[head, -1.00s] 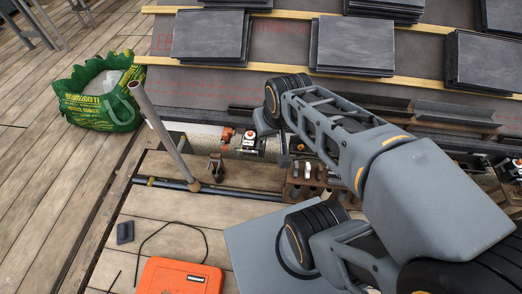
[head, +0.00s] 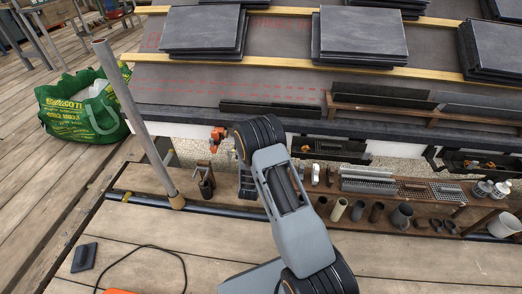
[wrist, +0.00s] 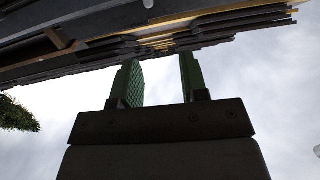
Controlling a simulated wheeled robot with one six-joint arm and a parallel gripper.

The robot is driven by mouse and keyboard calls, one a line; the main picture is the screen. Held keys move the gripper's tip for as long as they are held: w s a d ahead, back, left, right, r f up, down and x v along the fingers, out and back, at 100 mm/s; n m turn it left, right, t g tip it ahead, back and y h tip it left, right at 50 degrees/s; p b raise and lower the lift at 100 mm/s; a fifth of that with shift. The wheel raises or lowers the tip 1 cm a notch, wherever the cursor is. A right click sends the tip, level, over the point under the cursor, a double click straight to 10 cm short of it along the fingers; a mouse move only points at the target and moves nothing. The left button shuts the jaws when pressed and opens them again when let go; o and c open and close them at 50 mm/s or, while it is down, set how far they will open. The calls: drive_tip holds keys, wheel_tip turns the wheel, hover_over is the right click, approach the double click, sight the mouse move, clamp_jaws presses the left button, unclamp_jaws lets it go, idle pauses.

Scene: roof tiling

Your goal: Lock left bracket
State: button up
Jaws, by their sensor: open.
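A small orange bracket (head: 217,138) sits at the roof's lower edge, just left of my arm's wrist in the head view. I take it to be the left bracket; it is too small to tell whether its lock is open or shut. My gripper (wrist: 157,85) shows in the wrist view with two green-padded fingers apart and nothing between them. It points up past the underside of the roof edge toward the sky. In the head view my gripper is mostly hidden by my wrist, close to the right of the bracket.
A slanted grey pole (head: 135,115) stands left of my arm. A wooden rack (head: 370,205) with pots and parts lies to the right under the eave. Slate stacks (head: 203,30) lie on the roof. A green bag (head: 85,105) stands at left. The front deck is mostly clear.

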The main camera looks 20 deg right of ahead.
drive_tip(key=shift+h, duration=0.3)
drive_tip(key=b+x, duration=0.1)
drive_tip(key=x, duration=0.3)
drive_tip(key=f+b+x, duration=0.1)
drive_tip(key=b+x, duration=0.1)
drive_tip(key=x, duration=0.3)
drive_tip(key=f+b+x, duration=0.1)
drive_tip(key=b+x, duration=0.1)
drive_tip(key=x, duration=0.2)
drive_tip(key=shift+d+f, duration=0.1)
drive_tip(key=shift+d, duration=0.35)
drive_tip(key=shift+c, duration=0.4)
clamp_jaws()
